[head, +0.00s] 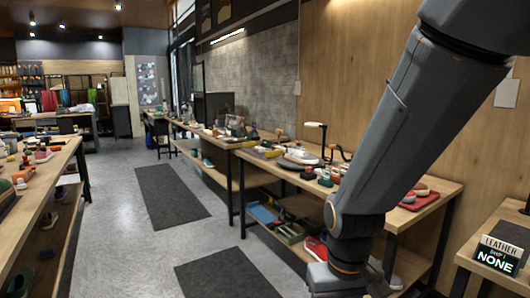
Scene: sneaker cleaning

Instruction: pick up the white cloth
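I cannot make out a white cloth for sure in the head view. A small flat white item (67,180) shows near the right edge of the left workbench (40,173), too small to identify. A pale rounded item lies among tools on the right workbench (440,186). My arm crosses the right side of the view from the top right down to the bottom and hides part of that bench.
A red sneaker (316,248) sits on the shelf under the right workbench. A red tray (420,200) lies on that bench. A sign (497,254) stands on another table at the lower right. The aisle with dark mats (170,195) is clear.

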